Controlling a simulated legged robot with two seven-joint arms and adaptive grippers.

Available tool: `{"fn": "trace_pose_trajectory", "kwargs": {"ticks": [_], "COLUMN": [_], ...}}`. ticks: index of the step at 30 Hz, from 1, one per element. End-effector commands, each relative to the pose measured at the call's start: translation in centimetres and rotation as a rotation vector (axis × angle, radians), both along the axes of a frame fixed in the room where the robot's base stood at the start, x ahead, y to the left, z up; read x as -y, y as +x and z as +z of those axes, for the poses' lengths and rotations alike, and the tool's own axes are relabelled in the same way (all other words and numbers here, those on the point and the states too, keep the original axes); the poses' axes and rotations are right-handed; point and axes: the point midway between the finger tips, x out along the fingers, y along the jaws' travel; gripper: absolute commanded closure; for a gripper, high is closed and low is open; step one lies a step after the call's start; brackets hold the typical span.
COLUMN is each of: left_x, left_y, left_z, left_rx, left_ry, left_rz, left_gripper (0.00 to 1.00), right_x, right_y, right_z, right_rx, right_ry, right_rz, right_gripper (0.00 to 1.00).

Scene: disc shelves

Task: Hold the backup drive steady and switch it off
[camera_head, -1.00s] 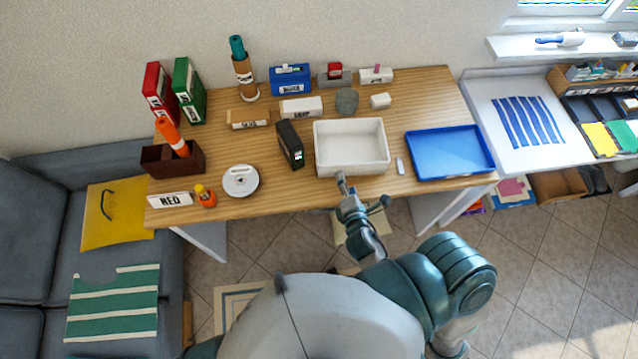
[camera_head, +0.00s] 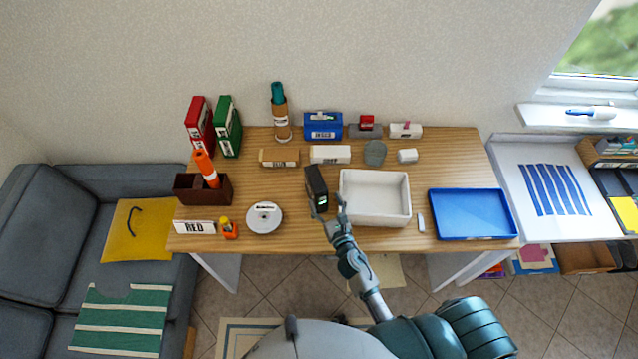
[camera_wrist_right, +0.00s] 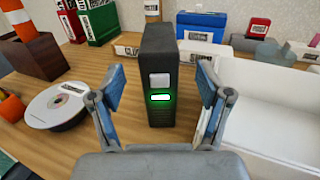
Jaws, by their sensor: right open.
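The backup drive (camera_head: 316,187) is a black upright box on the wooden table, just left of the white tray. In the right wrist view the drive (camera_wrist_right: 159,62) shows its narrow front, with a pale square button (camera_wrist_right: 159,80) above a lit green light (camera_wrist_right: 160,97). My left gripper is not in view.
The white tray (camera_head: 376,220) stands close right of the drive. A blue tray (camera_head: 472,214) is at the right. Boxes and binders line the back.

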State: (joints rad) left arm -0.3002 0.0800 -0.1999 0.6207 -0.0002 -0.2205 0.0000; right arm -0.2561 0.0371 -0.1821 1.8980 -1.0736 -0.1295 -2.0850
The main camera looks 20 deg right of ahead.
Motion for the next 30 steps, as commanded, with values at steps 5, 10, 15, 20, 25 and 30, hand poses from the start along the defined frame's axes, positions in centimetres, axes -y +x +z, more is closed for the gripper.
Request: {"fn": "trace_pose_trajectory", "kwargs": {"ticks": [5, 10, 15, 20, 25, 30], "left_x": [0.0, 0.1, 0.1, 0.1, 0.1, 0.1], "left_y": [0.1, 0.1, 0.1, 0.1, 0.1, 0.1], "left_z": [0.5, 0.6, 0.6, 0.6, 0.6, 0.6], "left_rx": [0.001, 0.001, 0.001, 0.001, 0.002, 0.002], "left_ry": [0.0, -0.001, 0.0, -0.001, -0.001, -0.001], "left_rz": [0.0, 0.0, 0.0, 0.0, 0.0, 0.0], "left_gripper": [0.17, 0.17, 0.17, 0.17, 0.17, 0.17], "right_x": [-0.3, -0.4, -0.4, -0.5, -0.5, -0.5], "right_y": [3.6, 5.8, 6.7, 6.8, 6.8, 6.8], "right_z": [0.2, 0.0, 0.0, 0.0, 0.0, 0.0], "right_rx": [0.002, 0.001, 0.0, 0.0, 0.0, 0.0], "right_ry": [0.001, 0.003, 0.002, 0.002, 0.002, 0.002], "right_rz": [0.0, -0.001, -0.001, -0.001, -0.001, 0.0], "right_gripper": [0.23, 0.23, 0.23, 0.23, 0.4, 0.83]}}
